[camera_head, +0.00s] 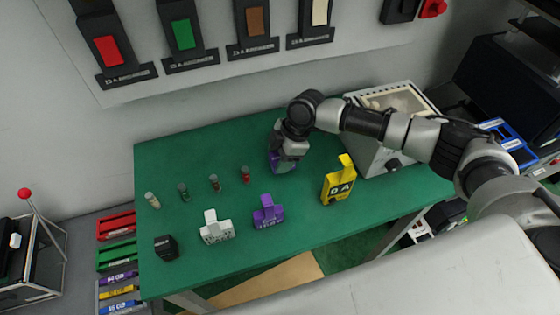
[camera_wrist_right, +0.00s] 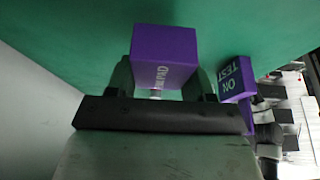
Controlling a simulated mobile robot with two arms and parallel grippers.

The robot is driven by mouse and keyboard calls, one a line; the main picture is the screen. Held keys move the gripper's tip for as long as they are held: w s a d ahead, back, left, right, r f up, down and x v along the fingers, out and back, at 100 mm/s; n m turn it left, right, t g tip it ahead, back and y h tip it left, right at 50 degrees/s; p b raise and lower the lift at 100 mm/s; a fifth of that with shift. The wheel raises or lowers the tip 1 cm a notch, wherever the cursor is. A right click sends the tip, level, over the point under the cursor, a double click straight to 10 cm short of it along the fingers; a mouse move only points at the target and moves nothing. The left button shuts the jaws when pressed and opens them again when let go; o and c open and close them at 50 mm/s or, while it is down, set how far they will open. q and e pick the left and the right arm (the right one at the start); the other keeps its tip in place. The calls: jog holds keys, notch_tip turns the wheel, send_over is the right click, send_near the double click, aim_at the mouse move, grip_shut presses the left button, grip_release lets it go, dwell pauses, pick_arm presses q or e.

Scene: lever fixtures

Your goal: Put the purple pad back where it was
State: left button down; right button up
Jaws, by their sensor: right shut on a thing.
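The purple pad (camera_wrist_right: 163,58) is a block with white lettering, held between the two fingers of my right gripper (camera_wrist_right: 164,84) in the right wrist view. In the head view my right gripper (camera_head: 284,162) points down over the back of the green table (camera_head: 215,150), with the purple pad (camera_head: 277,158) partly hidden by its fingers. I cannot tell whether the pad touches the table. A purple fixture (camera_head: 267,213) stands nearer the front of the table; in the wrist view a purple lettered piece (camera_wrist_right: 237,80) shows right of the pad. My left gripper is not in view.
Several small vials (camera_head: 214,183) stand in a row left of my gripper. A white fixture (camera_head: 216,228), a black block (camera_head: 166,247) and a yellow fixture (camera_head: 339,182) stand on the table. A grey slanted box (camera_head: 375,158) is at the right, beneath my right arm.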

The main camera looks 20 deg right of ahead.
notch_tip(320, 180, down, 4)
jog(key=shift+r+p, duration=0.25)
jog(key=shift+p, duration=0.1)
jog(key=o, duration=0.8)
jog(key=shift+o, duration=0.2)
jog(key=b+v, duration=0.2)
jog(key=v, duration=1)
jog(key=shift+b, duration=0.3)
